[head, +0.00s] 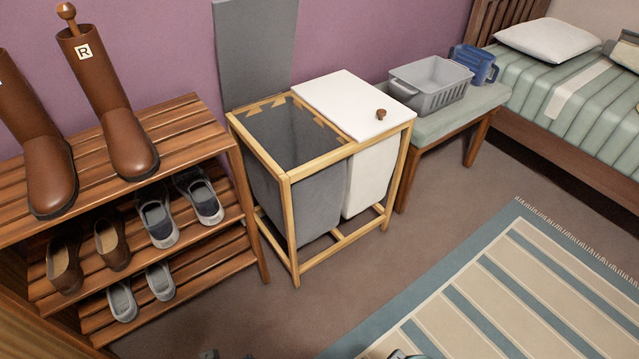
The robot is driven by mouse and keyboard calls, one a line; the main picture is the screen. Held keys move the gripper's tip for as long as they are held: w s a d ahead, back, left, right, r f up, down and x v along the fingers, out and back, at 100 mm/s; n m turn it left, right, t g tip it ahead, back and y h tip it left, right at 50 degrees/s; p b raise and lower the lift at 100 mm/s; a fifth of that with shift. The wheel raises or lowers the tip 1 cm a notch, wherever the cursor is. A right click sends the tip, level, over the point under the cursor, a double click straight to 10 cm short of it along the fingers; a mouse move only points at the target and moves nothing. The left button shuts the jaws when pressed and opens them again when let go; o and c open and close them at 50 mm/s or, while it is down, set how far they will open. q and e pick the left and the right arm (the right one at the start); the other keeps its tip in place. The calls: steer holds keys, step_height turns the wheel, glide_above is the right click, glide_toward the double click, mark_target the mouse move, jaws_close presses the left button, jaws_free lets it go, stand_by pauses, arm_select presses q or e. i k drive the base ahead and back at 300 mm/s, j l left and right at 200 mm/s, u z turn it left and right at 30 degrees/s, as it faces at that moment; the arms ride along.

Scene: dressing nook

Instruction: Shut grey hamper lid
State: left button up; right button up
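The grey hamper (300,200) is the left, open-topped half of a wooden-framed double hamper. Its grey lid (255,50) stands upright against the purple wall, raised at the back, and its top is cut off by the picture edge. The inside of the grey bag shows and looks empty. The white half beside it has its white lid (345,98) down flat, with a brown knob (381,114). Neither gripper can be made out; only small dark slivers, perhaps of my arms, show at the bottom edge.
A wooden shoe rack (190,130) with boots and several shoes stands close on the left. A bench (440,133) with a grey basket (432,88) and a blue object (478,62) is on the right, beside a bed (575,95). Floor in front is clear, with a striped rug (490,300).

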mark_target(254, 39)
steer(key=i+j+z, duration=0.25)
steer(key=i, duration=0.2)
steer(key=i+j+z, duration=0.25)
steer(key=i+j, duration=0.1)
steer(key=i, duration=0.05)
